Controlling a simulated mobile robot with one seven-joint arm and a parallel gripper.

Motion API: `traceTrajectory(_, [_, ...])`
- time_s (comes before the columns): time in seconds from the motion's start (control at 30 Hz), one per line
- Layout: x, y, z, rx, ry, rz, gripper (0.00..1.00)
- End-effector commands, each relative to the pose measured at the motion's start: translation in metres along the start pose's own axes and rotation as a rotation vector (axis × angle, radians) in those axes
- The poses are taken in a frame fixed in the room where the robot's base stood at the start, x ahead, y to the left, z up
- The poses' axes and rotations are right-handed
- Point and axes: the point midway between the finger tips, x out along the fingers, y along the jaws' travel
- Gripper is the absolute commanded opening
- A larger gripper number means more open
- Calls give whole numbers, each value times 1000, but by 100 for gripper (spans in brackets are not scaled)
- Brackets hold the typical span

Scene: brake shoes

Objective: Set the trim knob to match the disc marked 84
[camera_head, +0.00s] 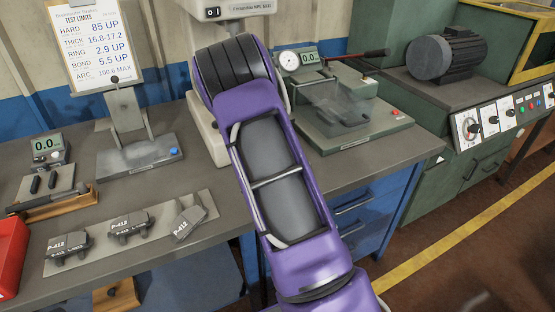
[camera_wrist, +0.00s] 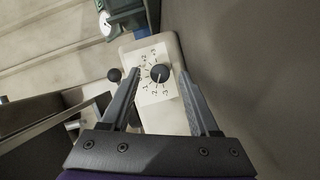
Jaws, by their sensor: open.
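The trim knob (camera_wrist: 160,73) is a round black knob on a white numbered dial plate (camera_wrist: 146,94), on the side of a pale machine housing. My gripper (camera_wrist: 160,70) is open in the wrist view, with one finger to the left of the knob and one to the right. The knob shows in the gap between them, and I cannot tell how far the tips are from it. The knob's exact setting is too small to read. In the head view my purple arm hides the gripper and the knob. I see no disc marked 84.
The pale tester (camera_head: 232,10) with a small display stands behind my arm. A dial-gauge fixture (camera_head: 345,115) with a red-handled lever stands right of it. Brake pads (camera_head: 129,227) lie on a strip at the front left. A limits card (camera_head: 93,40) stands behind.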

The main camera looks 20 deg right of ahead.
Motion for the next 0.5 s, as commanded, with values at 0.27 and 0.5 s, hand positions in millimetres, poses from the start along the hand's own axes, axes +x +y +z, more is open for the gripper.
traceTrajectory(0.27, [-50,0,0,0,-1,-3,62])
traceTrajectory(0.5, [-112,4,-2,-2,-1,-8,62])
